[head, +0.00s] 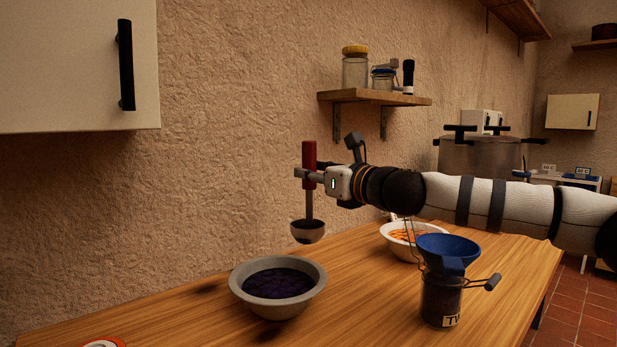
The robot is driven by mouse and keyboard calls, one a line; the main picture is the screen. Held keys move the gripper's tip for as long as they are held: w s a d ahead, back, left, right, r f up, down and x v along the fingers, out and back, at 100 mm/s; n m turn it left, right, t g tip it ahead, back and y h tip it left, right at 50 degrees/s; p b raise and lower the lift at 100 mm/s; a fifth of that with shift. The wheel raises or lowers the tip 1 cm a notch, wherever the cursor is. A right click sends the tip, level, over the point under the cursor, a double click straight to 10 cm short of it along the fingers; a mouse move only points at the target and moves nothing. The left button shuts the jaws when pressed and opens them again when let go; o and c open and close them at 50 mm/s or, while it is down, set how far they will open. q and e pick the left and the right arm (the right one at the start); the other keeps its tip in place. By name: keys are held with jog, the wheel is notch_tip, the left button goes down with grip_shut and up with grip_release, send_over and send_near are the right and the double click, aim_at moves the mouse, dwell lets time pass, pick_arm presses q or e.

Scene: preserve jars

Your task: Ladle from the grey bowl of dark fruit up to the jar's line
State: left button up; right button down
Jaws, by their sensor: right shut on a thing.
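The grey bowl (317,287) of dark fruit (277,283) stands on the wooden table, left of centre. My right gripper (303,174) is shut on the red handle of the ladle (308,228). The ladle hangs upright in the air, its cup above and a little right of the grey bowl; what the cup holds is hidden. The jar (437,298) stands to the right with a blue funnel (447,247) in its mouth and dark content showing through the glass. Its label is partly visible; I cannot make out the line. My left gripper is not in view.
A white bowl of orange pieces (408,235) stands behind the funnel, near a wire-like item. A large steel pot (478,157) is at the back right. A wall shelf (374,97) holds jars above my right arm. The table (365,307) is bare between grey bowl and jar.

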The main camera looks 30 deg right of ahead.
aim_at(306, 190)
jog(key=shift+s+r, duration=0.3)
jog(key=shift+s, duration=0.25)
jog(key=shift+n, duration=0.7)
jog(key=shift+w+a+f+b, duration=0.1)
jog(key=shift+a+f+b, duration=0.1)
jog(key=shift+f, duration=0.5)
jog(key=shift+w+a+f+b, duration=0.1)
jog(key=shift+a+f+b, duration=0.15)
jog(key=shift+f, duration=0.5)
jog(key=shift+w+a+f+b, duration=0.1)
jog(key=shift+a+f+b, duration=0.1)
jog(key=shift+f, duration=0.5)
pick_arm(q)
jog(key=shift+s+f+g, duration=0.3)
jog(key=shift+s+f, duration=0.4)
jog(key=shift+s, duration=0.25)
pick_arm(e)
jog(key=shift+s+r, duration=0.1)
jog(key=shift+r, duration=0.1)
jog(key=shift+a, duration=0.1)
jog(key=shift+w+a+f+n+g+h, duration=0.3)
jog(key=shift+a+f+n+h, duration=0.35)
jog(key=shift+a+f+n, duration=1.4)
jog(key=shift+w+a+f+n+g+h, duration=0.2)
jog(key=shift+a+f+n+g+h, duration=0.65)
jog(key=shift+a+n, duration=2.15)
jog(key=shift+w+a+f+n+t+h, duration=0.1)
jog(key=shift+w+a+f+n+h, duration=0.25)
jog(key=shift+a+f+n, duration=2.1)
